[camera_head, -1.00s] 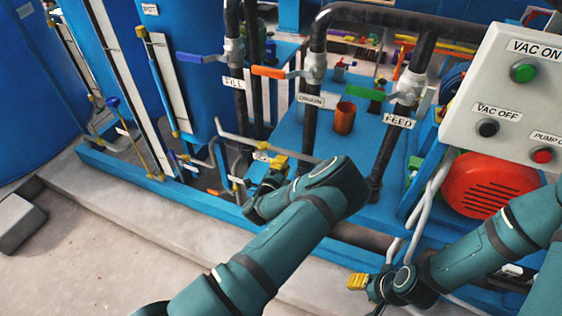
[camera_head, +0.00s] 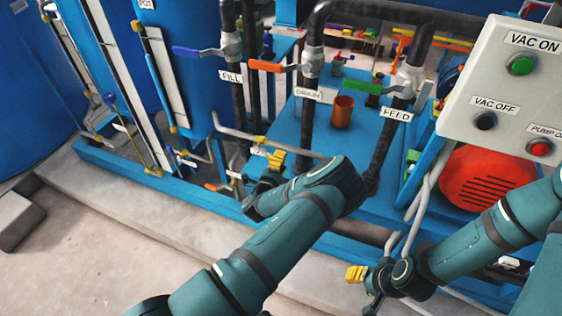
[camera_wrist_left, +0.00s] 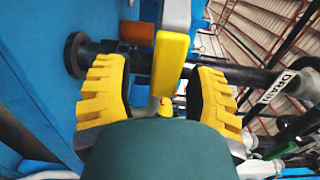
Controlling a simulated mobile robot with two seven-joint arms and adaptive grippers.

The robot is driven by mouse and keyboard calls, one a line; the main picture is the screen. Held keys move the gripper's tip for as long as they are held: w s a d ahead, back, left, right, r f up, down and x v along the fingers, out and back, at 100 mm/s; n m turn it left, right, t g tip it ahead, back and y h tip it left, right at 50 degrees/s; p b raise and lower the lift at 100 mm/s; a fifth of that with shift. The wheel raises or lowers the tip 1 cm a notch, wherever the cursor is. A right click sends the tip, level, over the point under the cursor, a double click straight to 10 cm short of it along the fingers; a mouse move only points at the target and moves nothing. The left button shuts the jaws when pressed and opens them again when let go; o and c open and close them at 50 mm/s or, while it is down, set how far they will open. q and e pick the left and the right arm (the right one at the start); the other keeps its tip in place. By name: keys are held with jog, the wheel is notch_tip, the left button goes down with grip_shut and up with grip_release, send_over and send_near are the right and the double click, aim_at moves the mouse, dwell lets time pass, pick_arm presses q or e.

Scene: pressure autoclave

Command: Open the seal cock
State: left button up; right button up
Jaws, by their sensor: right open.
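A small valve lever with a yellow grip (camera_wrist_left: 170,65) stands between the fingers of my left gripper (camera_wrist_left: 160,98) in the left wrist view. I take it for the seal cock, but its label is not readable. The yellow fingers are apart, with a visible gap on both sides of the lever. In the head view my left gripper (camera_head: 276,159) is low by the pipework, partly hidden by my own forearm. A small yellow valve part (camera_head: 260,140) shows just beside it. My right gripper (camera_head: 357,273) is open, low at the right, away from the valves.
Blue FILL (camera_head: 198,51), orange DRAIN (camera_head: 267,66) and green FEED (camera_head: 362,87) levers sit above. A brown cup (camera_head: 343,112) stands on the blue base. The control panel (camera_head: 503,85) and red motor cover (camera_head: 488,179) are at the right.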

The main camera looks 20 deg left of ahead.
pick_arm(q)
jog(key=s, duration=1.2)
jog(key=shift+a, duration=0.15)
dwell(0.3)
jog(key=s+f+n+g+y, duration=0.3)
jog(key=s+f+n+g, duration=0.7)
jog(key=n, duration=0.5)
jog(key=s+d+r+n+g+h, duration=0.2)
jog(key=s+d+g+h, duration=0.1)
jog(key=d, duration=0.3)
jog(key=s+d+r+n+g+h, duration=0.3)
jog(key=d, duration=0.4)
jog(key=shift+s+r, duration=0.2)
jog(key=shift+r, duration=0.15)
pick_arm(e)
jog(key=shift+c, duration=0.4)
